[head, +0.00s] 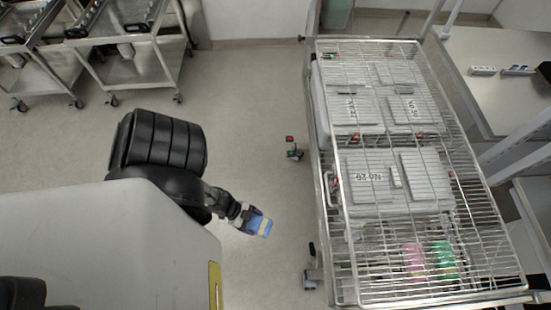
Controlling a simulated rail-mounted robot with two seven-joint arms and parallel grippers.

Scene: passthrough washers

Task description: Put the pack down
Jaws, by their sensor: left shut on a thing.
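A small blue pack (254,223) with a pale tan stripe is in the middle of the head view. My left gripper (247,217) is shut on it, at the end of my black arm. The pack is held in the air over the floor, to the left of the wire rack cart. The gripper's fingers are small here and partly hidden by the pack. My right gripper is out of view.
A wire rack cart (322,235) on wheels stands at right, with grey labelled cases (362,178) and pink (414,258) and green items (443,258) under its wire top. Steel trolleys (150,70) stand at upper left. A worktable (500,95) is at far right. The floor (245,110) between is clear.

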